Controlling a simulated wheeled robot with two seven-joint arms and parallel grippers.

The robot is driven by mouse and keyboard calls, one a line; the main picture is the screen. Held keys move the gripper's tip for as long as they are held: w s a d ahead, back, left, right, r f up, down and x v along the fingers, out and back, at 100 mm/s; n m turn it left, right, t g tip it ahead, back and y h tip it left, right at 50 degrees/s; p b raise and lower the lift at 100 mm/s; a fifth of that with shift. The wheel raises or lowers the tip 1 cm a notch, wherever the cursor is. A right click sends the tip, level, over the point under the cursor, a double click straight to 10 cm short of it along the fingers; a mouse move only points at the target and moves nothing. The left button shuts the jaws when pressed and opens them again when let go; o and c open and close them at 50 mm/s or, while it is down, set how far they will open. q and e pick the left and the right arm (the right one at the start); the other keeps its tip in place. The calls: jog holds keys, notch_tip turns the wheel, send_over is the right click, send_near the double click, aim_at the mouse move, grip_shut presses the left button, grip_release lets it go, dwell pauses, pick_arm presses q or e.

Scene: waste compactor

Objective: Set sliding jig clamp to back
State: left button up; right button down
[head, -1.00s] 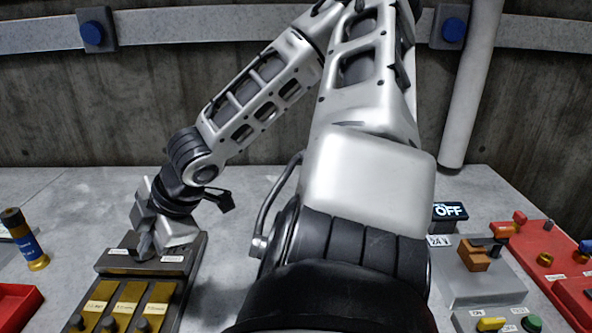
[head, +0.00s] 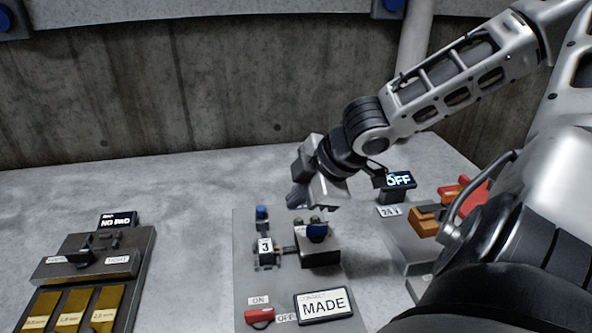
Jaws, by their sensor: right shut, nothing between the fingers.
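No part is marked as the sliding jig clamp, so I cannot tell for sure which it is. A grey plate (head: 246,290) in the middle carries a small block (head: 265,252) labelled 3, with a blue-topped post (head: 262,214) behind it. A grey box (head: 319,257) with a dark blue knob (head: 317,232) stands just right of the block, with a short link between them. My right gripper (head: 298,197) is shut and empty, above and behind the knob, seemingly apart from it. My left gripper is out of view.
A dark fixture (head: 134,262) at left has a black handle (head: 84,254), a NO PAD display (head: 117,220) and brass pads (head: 70,309). An OFF display (head: 399,180) and orange block (head: 424,222) stand right.

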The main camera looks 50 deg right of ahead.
aim_at(258, 221)
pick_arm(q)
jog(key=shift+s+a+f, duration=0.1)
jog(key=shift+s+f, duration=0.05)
